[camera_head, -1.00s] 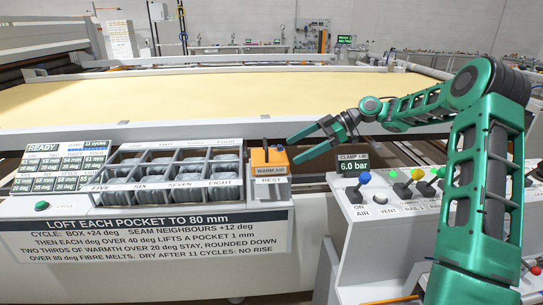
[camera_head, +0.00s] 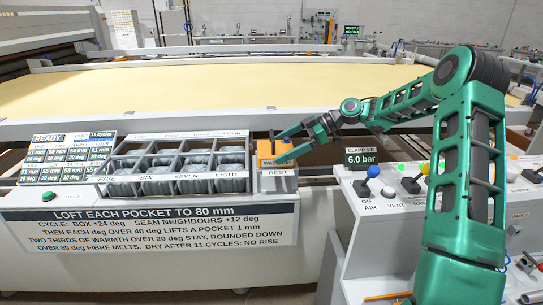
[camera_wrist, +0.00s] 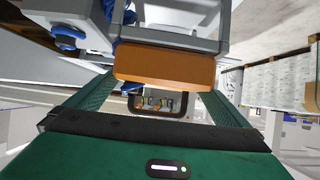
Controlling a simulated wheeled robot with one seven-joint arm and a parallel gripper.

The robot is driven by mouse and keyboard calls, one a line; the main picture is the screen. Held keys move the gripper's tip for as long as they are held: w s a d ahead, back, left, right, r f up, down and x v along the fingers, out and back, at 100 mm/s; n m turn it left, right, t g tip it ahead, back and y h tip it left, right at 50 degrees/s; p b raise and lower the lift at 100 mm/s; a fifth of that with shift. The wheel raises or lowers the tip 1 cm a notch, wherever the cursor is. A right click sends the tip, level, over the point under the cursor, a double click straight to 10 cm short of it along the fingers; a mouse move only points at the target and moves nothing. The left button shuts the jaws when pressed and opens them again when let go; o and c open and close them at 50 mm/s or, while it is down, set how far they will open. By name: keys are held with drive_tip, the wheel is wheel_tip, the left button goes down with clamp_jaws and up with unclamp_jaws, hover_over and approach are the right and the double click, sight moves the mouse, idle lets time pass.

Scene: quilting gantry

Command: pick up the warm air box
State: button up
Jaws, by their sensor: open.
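The warm air box is an orange block (camera_head: 266,153) with a dark upright handle on top, sitting on the white rest labelled REST (camera_head: 278,178). My gripper (camera_head: 280,147) is at the box, reaching in from the right, and its fingers partly cover the box and its label. In the wrist view the orange box (camera_wrist: 165,66) lies between and beyond my two green fingers. The fingers are apart, and I cannot tell whether they touch the box.
Left of the box is a tray of grey pockets (camera_head: 178,166) with dividers. A READY display (camera_head: 66,160) stands farther left. A lever panel (camera_head: 410,190) with a 6.0 bar display is at right. The wide yellow bed (camera_head: 220,90) lies behind.

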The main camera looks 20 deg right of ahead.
drive_tip(key=x, duration=0.2)
drive_tip(key=shift+a+f, duration=0.15)
drive_tip(key=shift+a, duration=0.15)
drive_tip(key=c, duration=1)
drive_tip(key=shift+w, duration=0.1)
